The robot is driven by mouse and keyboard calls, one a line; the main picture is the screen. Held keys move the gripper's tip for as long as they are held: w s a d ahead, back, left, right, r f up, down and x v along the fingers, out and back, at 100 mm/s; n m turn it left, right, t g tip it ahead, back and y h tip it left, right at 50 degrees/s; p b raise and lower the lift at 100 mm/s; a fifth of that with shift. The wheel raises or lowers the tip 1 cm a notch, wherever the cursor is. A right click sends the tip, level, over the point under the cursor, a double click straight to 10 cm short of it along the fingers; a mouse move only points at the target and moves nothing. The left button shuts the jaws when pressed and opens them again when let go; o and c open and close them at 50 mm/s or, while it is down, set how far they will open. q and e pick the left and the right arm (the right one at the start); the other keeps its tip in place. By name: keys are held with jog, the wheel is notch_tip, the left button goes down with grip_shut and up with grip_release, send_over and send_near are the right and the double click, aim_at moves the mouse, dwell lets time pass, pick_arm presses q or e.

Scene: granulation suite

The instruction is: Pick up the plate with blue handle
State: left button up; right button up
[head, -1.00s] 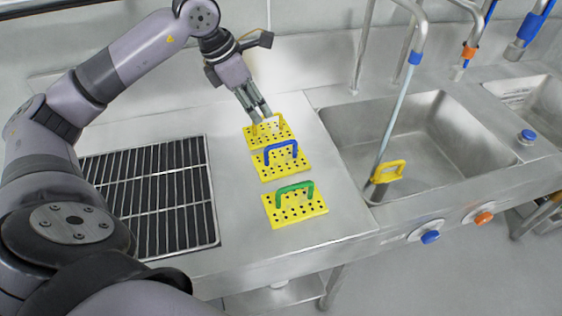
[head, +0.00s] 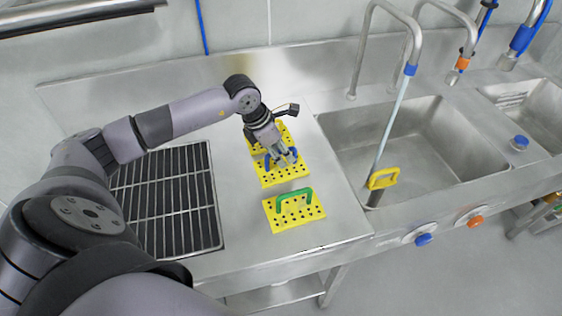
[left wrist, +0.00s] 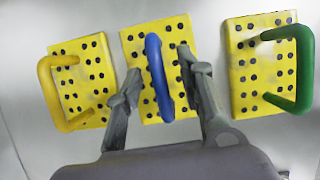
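The yellow perforated plate with the blue handle (head: 268,174) lies on the steel counter, in the middle of a row of three plates. In the left wrist view its blue arched handle (left wrist: 156,76) stands between my left gripper's spread fingers. My left gripper (head: 282,158) is over this plate, pointing down. In the left wrist view the gripper (left wrist: 160,85) is open, with a finger on each side of the handle and a gap to both. In the head view the gripper hides part of the handle. My right gripper is not in view.
A plate with a green handle (head: 294,210) lies nearer the counter's front edge. A plate with a yellow handle (left wrist: 85,88) lies on the other side. A black grid rack (head: 165,200) is at left, a sink (head: 425,150) at right.

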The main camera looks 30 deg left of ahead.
pick_arm(q)
jog(key=shift+w+f, duration=0.1)
jog(key=shift+f, duration=0.2)
jog(key=shift+c, duration=0.5)
grip_shut()
jog(key=shift+r, duration=0.15)
dwell(0.3)
